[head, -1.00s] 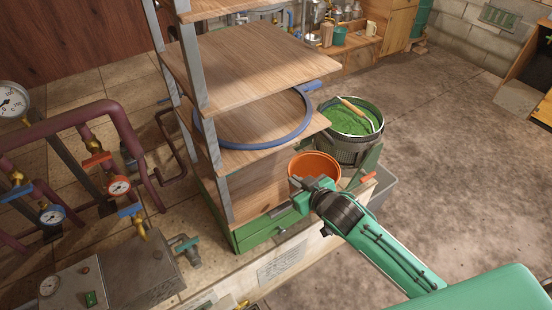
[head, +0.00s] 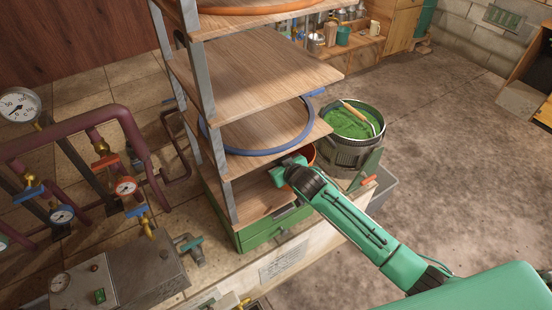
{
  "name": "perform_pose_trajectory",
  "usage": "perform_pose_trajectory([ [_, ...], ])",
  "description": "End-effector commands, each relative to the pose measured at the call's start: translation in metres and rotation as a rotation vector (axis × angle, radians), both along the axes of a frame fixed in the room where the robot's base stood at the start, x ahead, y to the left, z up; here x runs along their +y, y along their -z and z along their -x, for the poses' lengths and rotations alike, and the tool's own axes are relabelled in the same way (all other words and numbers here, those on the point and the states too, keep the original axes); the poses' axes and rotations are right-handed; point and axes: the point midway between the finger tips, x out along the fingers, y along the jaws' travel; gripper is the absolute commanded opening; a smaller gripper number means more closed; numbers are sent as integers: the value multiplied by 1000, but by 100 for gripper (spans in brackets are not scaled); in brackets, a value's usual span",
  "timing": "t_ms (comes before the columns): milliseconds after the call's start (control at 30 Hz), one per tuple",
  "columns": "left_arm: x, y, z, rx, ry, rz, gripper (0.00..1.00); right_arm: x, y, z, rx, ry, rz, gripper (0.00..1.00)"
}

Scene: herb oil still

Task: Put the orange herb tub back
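The orange herb tub (head: 309,153) is at the right end of the lowest opening of the wooden shelf rack, under the board with the blue ring. Only a strip of its orange side shows, and the rest is hidden by my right gripper and that board. My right gripper (head: 285,172) comes in from the lower right and is at the tub's near side. Its fingertips are mostly hidden, but the tub has moved together with it, so it appears shut on the tub. My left gripper is not in view.
A blue ring (head: 222,144) lies on the shelf board above. A dark bucket of green herbs (head: 349,124) stands right of the rack. A green drawer (head: 262,235) is below. Gauges and pipes (head: 100,140) fill the left. Open floor (head: 450,190) lies to the right.

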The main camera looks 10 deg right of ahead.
Motion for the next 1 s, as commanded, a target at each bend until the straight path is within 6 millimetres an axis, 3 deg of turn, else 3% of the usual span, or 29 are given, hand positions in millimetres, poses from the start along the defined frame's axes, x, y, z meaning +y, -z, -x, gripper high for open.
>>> perform_pose_trajectory([
  [333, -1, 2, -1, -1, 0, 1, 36, 0, 3, 0, -2, 0, -2, 0],
  [467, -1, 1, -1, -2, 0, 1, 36, 0, 2, 0, -1, 0, -1, 24],
  [800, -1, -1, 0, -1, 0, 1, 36, 0, -2, 0, -2, 0, -1, 24],
  [1000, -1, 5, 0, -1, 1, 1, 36, -6, -6, 17, -1, 1, -2, 24],
])
